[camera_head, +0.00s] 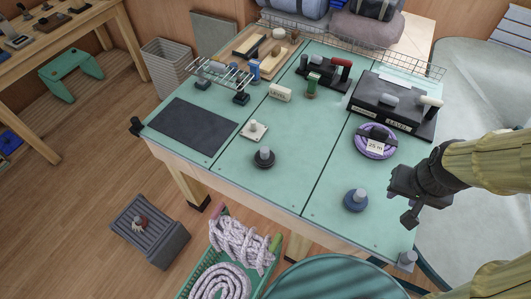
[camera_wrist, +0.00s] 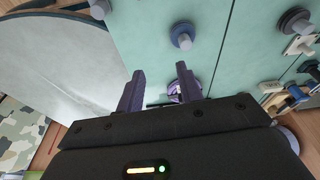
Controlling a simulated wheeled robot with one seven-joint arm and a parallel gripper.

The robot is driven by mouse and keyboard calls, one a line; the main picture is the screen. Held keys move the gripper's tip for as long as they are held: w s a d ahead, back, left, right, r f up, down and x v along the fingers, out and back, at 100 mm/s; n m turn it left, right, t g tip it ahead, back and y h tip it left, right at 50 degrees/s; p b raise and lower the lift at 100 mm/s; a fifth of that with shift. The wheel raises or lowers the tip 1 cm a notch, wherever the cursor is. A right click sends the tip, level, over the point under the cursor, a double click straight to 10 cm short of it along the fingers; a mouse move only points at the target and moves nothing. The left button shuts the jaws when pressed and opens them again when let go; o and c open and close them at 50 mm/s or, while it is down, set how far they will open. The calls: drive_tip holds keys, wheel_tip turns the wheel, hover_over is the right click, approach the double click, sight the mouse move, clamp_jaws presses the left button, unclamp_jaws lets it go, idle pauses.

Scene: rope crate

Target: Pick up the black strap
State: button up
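A black strap (camera_head: 377,132) lies across a purple rope coil (camera_head: 360,148) on the right part of the green table top. A white label reading "25 m" is beside it on the coil. My gripper (camera_head: 401,197) is in front of the coil and to its right, above the table's right edge, apart from the strap. In the wrist view, my gripper (camera_wrist: 160,72) has its two fingers spread with nothing between them. Part of the purple coil (camera_wrist: 174,88) shows there behind one finger. The strap is mostly hidden in that view.
A blue round knob (camera_head: 356,200) stands in front of the coil, near my gripper. A black device (camera_head: 385,97) with a sloped front is just behind the coil. A dark round knob (camera_head: 264,158) is further left.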

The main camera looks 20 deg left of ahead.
drive_tip(key=o, duration=0.6)
drive_tip(key=shift+w+a, duration=0.1)
drive_tip(key=shift+w, duration=0.1)
drive_tip(key=shift+c, duration=0.2)
drive_tip(key=o, duration=0.6)
drive_tip(key=shift+w+a+r+n, duration=0.1)
drive_tip(key=shift+w+a+n, duration=0.2)
drive_tip(key=shift+w+a, duration=0.85)
drive_tip(key=n+g+p, duration=0.1)
drive_tip(key=g+p, duration=0.1)
drive_tip(key=g, duration=0.1)
hover_over(265, 148)
wheel_tip(265, 148, down, 6)
drive_tip(key=shift+r, duration=0.25)
wheel_tip(265, 148, down, 12)
drive_tip(key=p, duration=0.3)
drive_tip(key=shift+f, duration=0.1)
